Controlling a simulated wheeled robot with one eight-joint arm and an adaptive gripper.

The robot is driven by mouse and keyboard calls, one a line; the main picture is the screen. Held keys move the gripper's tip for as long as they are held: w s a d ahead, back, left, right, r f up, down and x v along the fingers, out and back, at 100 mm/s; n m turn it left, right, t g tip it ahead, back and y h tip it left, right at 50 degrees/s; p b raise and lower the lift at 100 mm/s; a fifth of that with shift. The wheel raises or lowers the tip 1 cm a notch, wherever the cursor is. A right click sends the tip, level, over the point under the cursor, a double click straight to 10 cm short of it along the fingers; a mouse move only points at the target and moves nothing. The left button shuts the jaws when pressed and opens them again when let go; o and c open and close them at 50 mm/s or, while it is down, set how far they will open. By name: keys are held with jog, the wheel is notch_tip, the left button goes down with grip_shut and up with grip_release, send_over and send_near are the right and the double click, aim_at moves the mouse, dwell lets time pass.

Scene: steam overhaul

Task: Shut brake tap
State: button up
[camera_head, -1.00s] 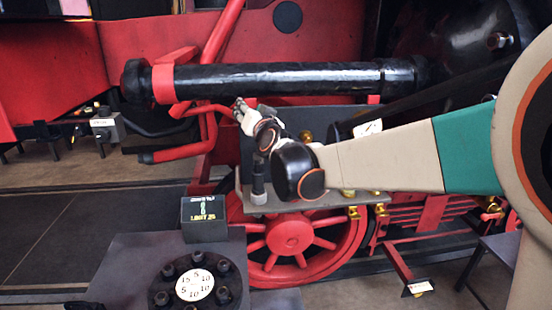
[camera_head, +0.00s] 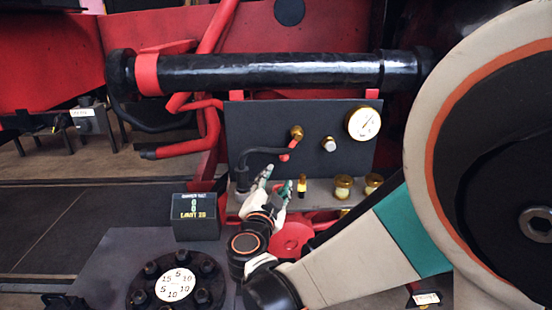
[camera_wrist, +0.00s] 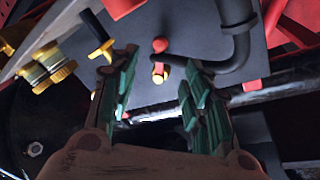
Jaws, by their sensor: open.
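A small tap with a red handle (camera_head: 287,152) and a brass body (camera_head: 296,131) is on the dark upright panel (camera_head: 250,115); a black hose runs left from it. I take it for the brake tap, though no label on it is readable. My gripper (camera_head: 274,181) is open and empty, below the tap and apart from it in the head view. In the wrist view, my gripper (camera_wrist: 155,77) has its green-padded fingers spread, with the red handle (camera_wrist: 160,45) beyond and between them.
A round gauge (camera_head: 363,123) and a pale knob (camera_head: 328,144) share the panel. Brass fittings (camera_head: 343,187) and a black-and-yellow piece (camera_head: 301,185) stand on the ledge below. A long black cylinder (camera_head: 270,70) runs above. A display box (camera_head: 196,217) stands at lower left.

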aim_at(283, 160)
jog(key=b+x, duration=0.1)
jog(key=x, duration=1.1)
jog(key=shift+w, duration=0.2)
grip_shut()
